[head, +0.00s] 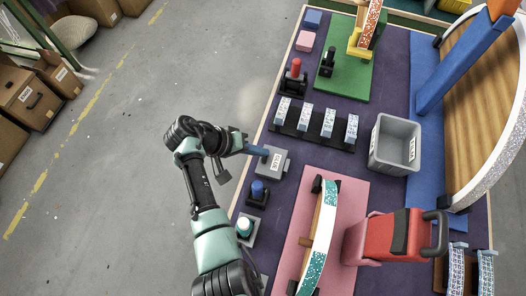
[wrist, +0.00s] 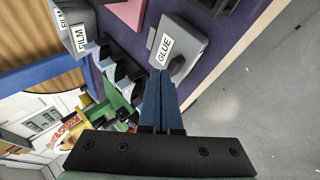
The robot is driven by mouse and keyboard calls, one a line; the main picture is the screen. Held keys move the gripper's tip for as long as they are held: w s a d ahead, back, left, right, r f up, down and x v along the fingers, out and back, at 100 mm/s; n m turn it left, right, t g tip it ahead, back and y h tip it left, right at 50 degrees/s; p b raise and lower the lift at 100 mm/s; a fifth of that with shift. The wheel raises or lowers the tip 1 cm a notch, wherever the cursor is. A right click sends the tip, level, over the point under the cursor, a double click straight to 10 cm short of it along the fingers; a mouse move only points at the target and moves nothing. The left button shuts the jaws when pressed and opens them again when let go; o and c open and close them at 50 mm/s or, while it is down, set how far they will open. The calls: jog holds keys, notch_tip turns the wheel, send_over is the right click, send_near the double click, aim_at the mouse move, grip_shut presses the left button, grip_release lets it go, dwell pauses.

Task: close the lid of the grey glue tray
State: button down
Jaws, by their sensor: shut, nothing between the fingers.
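The grey glue tray (head: 283,161) sits near the left edge of the purple table, its GLUE label facing up. It also shows in the wrist view (wrist: 190,42), with a dark knob beside the label. The lid looks flat over the tray, but I cannot tell if it is fully seated. My gripper (head: 265,152) has blue fingers, shut and empty, reaching in from the left with the tips at the tray's left edge. In the wrist view the fingertips (wrist: 161,74) overlap the tray's near edge by the label; I cannot tell if they touch.
A stand with a blue top (head: 258,190) is just below the tray, and a red-topped one (head: 296,68) is above. A black rack of labelled blocks (head: 316,123) and an open grey bin (head: 396,145) lie to the right.

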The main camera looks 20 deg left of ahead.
jog(key=shift+a+f+b, duration=0.45)
jog(key=shift+f+b, duration=0.1)
jog(key=shift+f, duration=0.15)
jog(key=shift+s+f, duration=0.1)
